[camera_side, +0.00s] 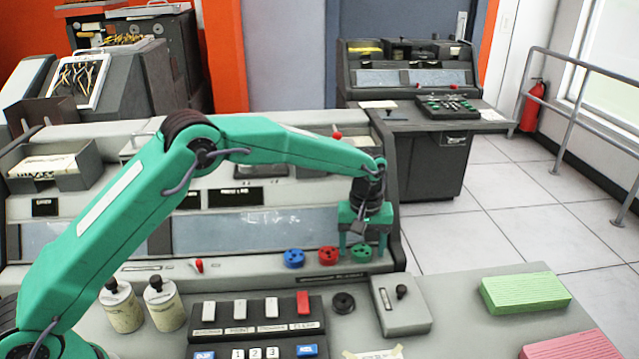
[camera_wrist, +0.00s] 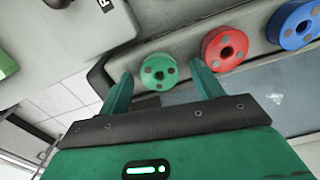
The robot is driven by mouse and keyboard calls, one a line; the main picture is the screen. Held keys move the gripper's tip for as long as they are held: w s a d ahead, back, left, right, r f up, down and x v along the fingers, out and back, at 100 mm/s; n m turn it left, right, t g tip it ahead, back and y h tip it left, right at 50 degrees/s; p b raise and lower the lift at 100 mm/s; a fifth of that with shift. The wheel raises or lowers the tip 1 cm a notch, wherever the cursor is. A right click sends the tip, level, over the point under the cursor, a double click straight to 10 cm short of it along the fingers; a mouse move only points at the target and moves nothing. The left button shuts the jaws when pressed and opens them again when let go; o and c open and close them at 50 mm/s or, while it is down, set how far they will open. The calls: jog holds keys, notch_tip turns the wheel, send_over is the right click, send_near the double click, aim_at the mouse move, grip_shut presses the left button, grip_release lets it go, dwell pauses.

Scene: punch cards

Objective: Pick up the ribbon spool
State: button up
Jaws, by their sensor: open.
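Three small spools stand in a row on the console ledge: blue (camera_side: 293,258), red (camera_side: 329,255) and green (camera_side: 360,256). The wrist view also shows the green spool (camera_wrist: 159,72), the red spool (camera_wrist: 224,48) and the blue spool (camera_wrist: 294,25). The task does not say which one is meant. My gripper (camera_side: 362,246) points down at the green spool. Its jaws are open and nothing is held. In the wrist view the fingertips lie on either side of the green spool, with a gap to each. I cannot tell the exact height above the ledge.
A grey box with a black knob (camera_side: 404,307) and a round black knob (camera_side: 343,302) stand in front of the spools. A keypad (camera_side: 256,331) and two bottles (camera_side: 121,309) are to the left. Green (camera_side: 525,292) and pink card stacks lie right.

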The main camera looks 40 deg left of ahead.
dwell(0.3)
jog(key=c, duration=1.1)
jog(key=shift+o, duration=0.2)
jog(key=shift+r, duration=0.15)
jog(key=shift+r, duration=0.45)
notch_tip(320, 180, up, 3)
jog(key=shift+r, duration=0.15)
jog(key=s+d+r, duration=0.6)
jog(key=s+d, duration=0.2)
jog(key=shift+s+r, duration=0.3)
jog(key=shift+r, duration=0.15)
jog(key=shift+r, duration=1.35)
